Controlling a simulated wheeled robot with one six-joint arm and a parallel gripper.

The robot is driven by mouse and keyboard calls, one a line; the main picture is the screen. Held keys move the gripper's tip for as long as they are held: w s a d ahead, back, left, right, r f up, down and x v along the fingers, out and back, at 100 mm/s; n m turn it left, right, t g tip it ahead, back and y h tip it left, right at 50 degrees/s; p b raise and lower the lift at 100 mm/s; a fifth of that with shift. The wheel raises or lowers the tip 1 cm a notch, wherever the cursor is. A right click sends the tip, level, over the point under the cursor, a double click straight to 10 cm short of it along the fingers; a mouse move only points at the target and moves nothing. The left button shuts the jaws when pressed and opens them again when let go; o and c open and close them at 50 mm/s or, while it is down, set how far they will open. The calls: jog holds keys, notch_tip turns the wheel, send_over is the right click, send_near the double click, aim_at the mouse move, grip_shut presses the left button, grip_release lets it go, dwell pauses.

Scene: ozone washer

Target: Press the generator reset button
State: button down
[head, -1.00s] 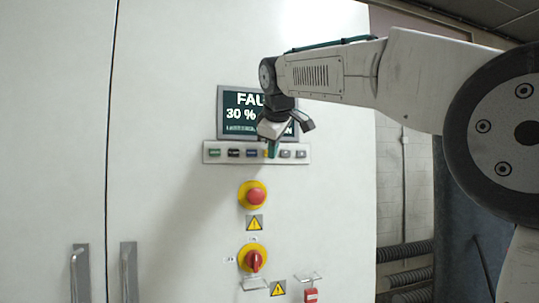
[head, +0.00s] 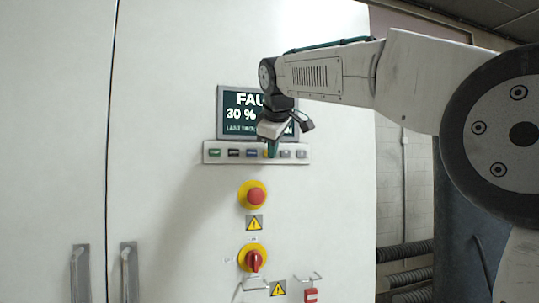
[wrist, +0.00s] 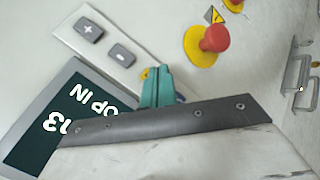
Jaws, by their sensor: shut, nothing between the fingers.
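The button strip (head: 227,160) is on the white cabinet front, under the display. It carries green, black, blue, yellow and grey buttons. The yellow button (head: 266,153) is partly hidden by my gripper (head: 273,150); I cannot read a reset label on it. In the wrist view, my gripper (wrist: 157,84) is shut, its teal fingertips together at the strip and over most of the yellow button (wrist: 146,74). I cannot tell whether the tips touch or press it. The display (head: 233,100) shows a fault message, partly hidden by my gripper.
A red emergency-stop button (head: 256,196) on a yellow base is below the strip. A red rotary switch (head: 254,261) is lower, with a red padlock (head: 311,296) to its right. Door handles (head: 129,272) are at lower left. Grey plus (wrist: 88,30) and minus (wrist: 122,54) buttons are near the fingertips.

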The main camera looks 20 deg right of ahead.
jog(key=shift+w, duration=0.35)
jog(key=shift+w, duration=0.4)
dwell(0.6)
jog(key=shift+s, duration=0.85)
jog(key=shift+s, duration=2.5)
